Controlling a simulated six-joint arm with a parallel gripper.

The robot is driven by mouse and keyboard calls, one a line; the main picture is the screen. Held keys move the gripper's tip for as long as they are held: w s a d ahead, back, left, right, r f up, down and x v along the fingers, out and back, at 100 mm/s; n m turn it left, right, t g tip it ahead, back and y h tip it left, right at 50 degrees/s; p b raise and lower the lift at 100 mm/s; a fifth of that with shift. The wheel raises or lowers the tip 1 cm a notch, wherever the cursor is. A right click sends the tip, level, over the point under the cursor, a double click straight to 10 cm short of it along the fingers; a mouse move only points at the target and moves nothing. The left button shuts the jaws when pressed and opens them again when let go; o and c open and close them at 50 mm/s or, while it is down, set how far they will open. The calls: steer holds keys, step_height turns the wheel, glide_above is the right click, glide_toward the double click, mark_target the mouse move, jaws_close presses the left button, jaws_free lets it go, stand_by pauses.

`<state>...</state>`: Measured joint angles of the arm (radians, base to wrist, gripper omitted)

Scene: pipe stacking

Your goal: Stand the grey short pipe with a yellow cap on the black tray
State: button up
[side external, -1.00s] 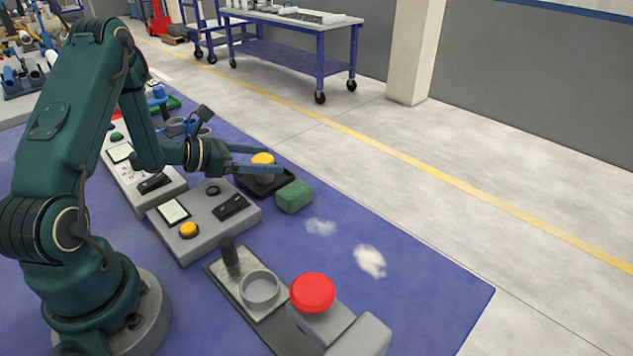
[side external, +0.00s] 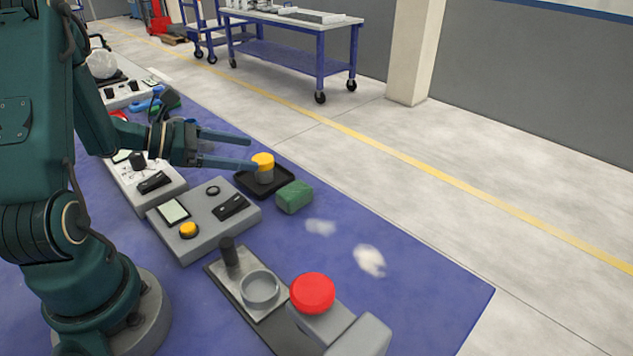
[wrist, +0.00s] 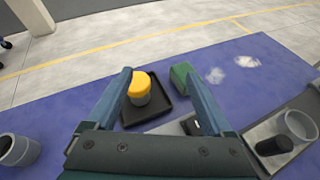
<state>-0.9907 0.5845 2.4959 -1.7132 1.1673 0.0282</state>
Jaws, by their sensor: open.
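The grey short pipe with a yellow cap (side external: 264,168) stands upright on the black tray (side external: 248,185), cap up. In the wrist view the pipe (wrist: 139,88) stands toward the left part of the tray (wrist: 159,97). My gripper (side external: 254,153) is open and empty, its two long fingers pointing toward the pipe from the left. In the wrist view the fingers (wrist: 157,75) spread wide, and the left fingertip appears close to the cap's left side. I cannot tell whether it touches.
A green block (side external: 295,197) lies beside the tray. Grey control boxes (side external: 204,222) stand in front of it. A red button (side external: 313,292) and a base with a grey ring (side external: 260,288) are nearer. The blue mat (side external: 415,290) is free at right.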

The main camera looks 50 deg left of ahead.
steer(key=s+d+r+m+g+h, duration=0.1)
steer(key=s+d+r+m+g, duration=0.15)
steer(key=d+m, duration=0.3)
steer(key=s+d+r+m+g+h, duration=0.1)
steer(key=d+m+g, duration=0.2)
steer(key=d+m, duration=0.25)
steer(key=s+d+r+m+g+h, duration=0.1)
steer(key=s+d+r+m+g, duration=0.1)
steer(key=d+m+g, duration=0.3)
steer(key=s+a+r+m+t+y, duration=0.1)
steer(key=s+m+t+y, duration=0.3)
steer(key=s+m+y, duration=0.4)
steer(key=r+m, duration=0.1)
steer(key=m, duration=0.5)
steer(key=shift+s, duration=0.2)
